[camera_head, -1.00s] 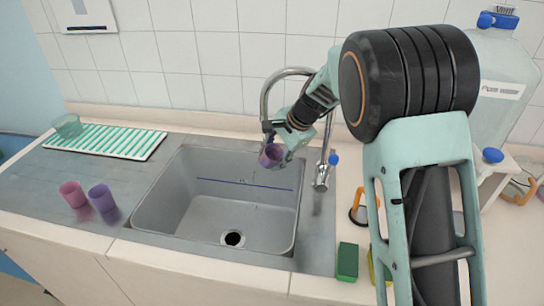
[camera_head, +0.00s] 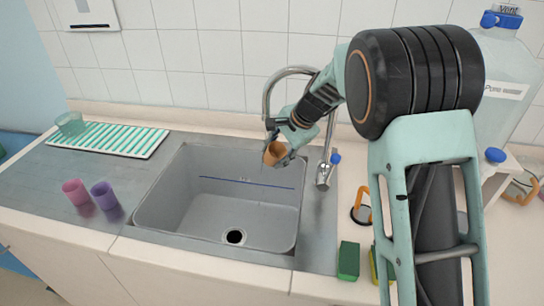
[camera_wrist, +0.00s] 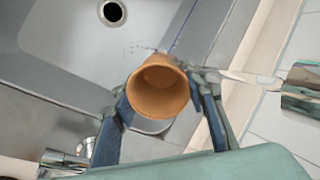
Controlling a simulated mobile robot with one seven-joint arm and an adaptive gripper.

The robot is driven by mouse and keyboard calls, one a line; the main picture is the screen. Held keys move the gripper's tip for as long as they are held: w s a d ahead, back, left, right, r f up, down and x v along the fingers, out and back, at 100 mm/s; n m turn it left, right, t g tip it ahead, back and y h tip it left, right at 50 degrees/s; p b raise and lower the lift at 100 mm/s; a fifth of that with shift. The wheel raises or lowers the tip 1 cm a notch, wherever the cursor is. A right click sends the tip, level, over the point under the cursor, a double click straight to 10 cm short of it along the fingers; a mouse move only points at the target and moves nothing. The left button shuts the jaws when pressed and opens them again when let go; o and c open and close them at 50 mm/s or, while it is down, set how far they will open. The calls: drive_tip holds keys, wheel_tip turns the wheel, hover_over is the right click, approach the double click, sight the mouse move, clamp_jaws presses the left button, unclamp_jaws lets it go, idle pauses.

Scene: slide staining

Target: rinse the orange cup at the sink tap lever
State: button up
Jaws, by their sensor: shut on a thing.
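The orange cup (camera_head: 274,154) is held over the back right of the sink (camera_head: 170,215), below the end of the arched tap (camera_head: 268,92). My gripper (camera_head: 283,150) is shut around it. In the wrist view the cup (camera_wrist: 158,92) sits between both fingers, its mouth facing the camera and its inside plain orange. The blue-tipped tap lever (camera_head: 335,158) stands at the tap base, right of my gripper and apart from it. I cannot make out a clear water stream.
A pink cup (camera_head: 76,192) and a purple cup (camera_head: 104,195) stand left of the sink. A striped drying rack (camera_head: 110,140) with a greenish cup (camera_head: 70,123) lies behind them. A green block (camera_head: 348,260) and a large bottle (camera_head: 508,80) are at right.

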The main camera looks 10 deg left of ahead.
drive_tip(key=shift+s+a, duration=0.1)
drive_tip(key=shift+s, duration=0.15)
drive_tip(key=s+d+b, duration=0.3)
drive_tip(key=d, duration=0.4)
drive_tip(key=shift+s, duration=0.25)
drive_tip(key=shift+d, duration=0.1)
idle(1.4)
drive_tip(key=s+d+r+p, duration=0.1)
drive_tip(key=s+d+r, duration=0.1)
drive_tip(key=d+r, duration=0.2)
drive_tip(key=shift+s+d, duration=0.2)
idle(0.9)
